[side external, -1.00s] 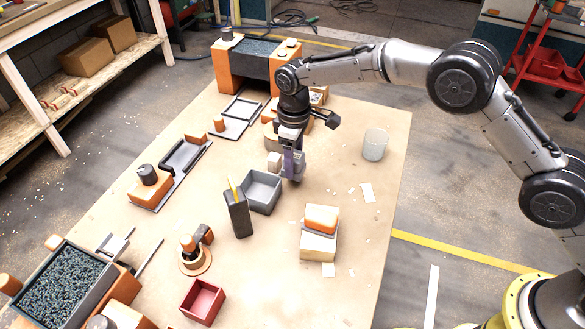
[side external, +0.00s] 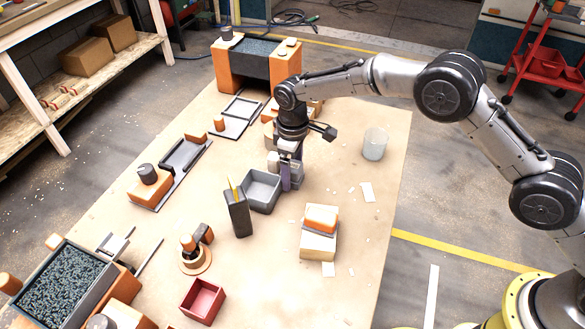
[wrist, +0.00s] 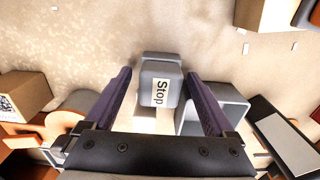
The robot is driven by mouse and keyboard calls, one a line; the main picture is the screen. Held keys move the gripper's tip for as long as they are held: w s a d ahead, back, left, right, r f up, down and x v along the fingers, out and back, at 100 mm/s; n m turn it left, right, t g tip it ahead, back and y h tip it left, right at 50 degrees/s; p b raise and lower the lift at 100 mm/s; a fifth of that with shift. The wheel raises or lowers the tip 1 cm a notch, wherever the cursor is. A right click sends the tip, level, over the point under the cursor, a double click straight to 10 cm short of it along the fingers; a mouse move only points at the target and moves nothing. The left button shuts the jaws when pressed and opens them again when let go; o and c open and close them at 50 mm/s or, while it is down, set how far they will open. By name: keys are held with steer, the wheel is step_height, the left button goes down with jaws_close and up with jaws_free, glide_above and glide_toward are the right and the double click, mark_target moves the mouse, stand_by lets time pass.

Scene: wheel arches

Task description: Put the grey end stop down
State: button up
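The grey end stop is a small block with a white label reading "Stop" in the wrist view (wrist: 160,85). A second grey part of similar width shows just beyond the label. My gripper (wrist: 160,72) has its two purple fingers either side of the block, with narrow gaps visible on both sides. In the side view my gripper (side external: 291,180) points down beside the grey open tray (side external: 263,188), low over the table. The end stop (side external: 272,161) shows there partly behind the fingers. Its contact with the table is hidden.
The grey tray's wall (wrist: 240,112) is close to the right finger in the wrist view. A dark pencil holder (side external: 238,215), an orange-topped block (side external: 320,220) and a clear beaker (side external: 375,145) stand nearby. Bare table lies between the gripper and beaker.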

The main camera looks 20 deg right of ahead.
mark_target(293, 165)
step_height(293, 165, up, 12)
steer(key=shift+r, duration=0.15)
stand_by(0.5)
